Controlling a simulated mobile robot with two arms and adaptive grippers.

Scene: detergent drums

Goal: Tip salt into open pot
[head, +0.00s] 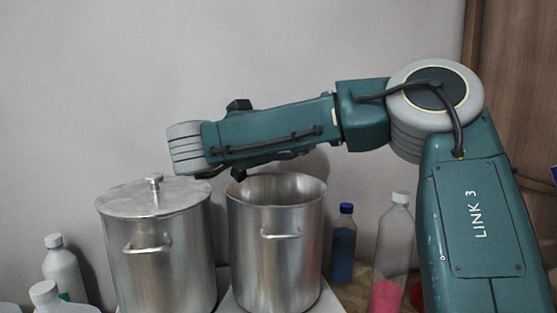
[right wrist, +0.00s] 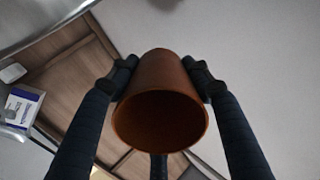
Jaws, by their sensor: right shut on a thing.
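My right gripper (right wrist: 158,78) is shut on a brown cup (right wrist: 160,105), one finger on each side. The cup's wide mouth faces the camera, and I see no salt inside it. In the head view my right arm reaches left above the two steel pots; its gripper and the cup cannot be made out there. The open pot (head: 275,250) is the right one, with its rim uncovered below the arm. The left pot (head: 160,265) has a lid (head: 125,203) with a knob on it. My left gripper is not in view.
A blue bottle (head: 343,245) and a clear bottle with pink contents (head: 393,245) stand right of the open pot. White bottles (head: 62,268) stand at the lower left. A wooden door (right wrist: 85,75) and a blue-white box (right wrist: 22,105) show in the wrist view.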

